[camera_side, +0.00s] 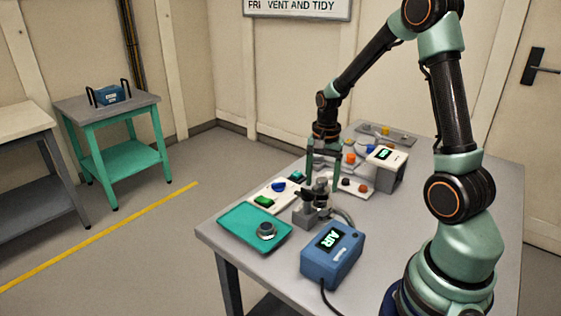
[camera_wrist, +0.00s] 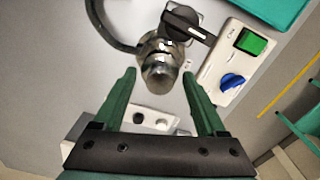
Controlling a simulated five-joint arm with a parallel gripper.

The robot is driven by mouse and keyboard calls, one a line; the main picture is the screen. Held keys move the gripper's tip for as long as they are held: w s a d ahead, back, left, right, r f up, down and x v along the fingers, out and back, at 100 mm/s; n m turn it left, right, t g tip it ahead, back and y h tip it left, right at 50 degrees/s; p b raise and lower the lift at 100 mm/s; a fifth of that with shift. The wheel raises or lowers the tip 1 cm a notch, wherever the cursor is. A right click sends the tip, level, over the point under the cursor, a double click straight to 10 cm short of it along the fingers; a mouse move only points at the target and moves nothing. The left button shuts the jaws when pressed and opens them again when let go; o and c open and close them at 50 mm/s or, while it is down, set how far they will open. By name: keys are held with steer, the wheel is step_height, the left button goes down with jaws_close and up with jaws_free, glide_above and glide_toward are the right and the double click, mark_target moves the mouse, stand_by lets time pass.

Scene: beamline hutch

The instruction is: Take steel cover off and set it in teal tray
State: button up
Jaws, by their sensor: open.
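A shiny, rounded steel piece (camera_wrist: 160,72), which looks like the steel cover, sits on top of the valve-like fitting in the wrist view. In the side view the fitting stands on a grey block (camera_side: 306,214). My gripper (camera_side: 324,172) is above it, pointing down, open and empty. In the wrist view my fingertips (camera_wrist: 158,78) are either side of the steel piece, with gaps; I cannot tell how far above it they are. The teal tray (camera_side: 240,218) lies at the table's front left corner. A round, steel-rimmed piece (camera_side: 266,230) lies in it.
A blue AIR box (camera_side: 331,255) with a hose stands right of the tray. A white panel with a green button (camera_wrist: 250,42) and a blue knob (camera_wrist: 232,82) lies beside the fitting. A black lever (camera_wrist: 190,22) juts from the fitting. A white-grey instrument (camera_side: 386,167) stands behind.

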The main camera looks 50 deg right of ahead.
jaws_close()
steer(key=shift+r, duration=0.15)
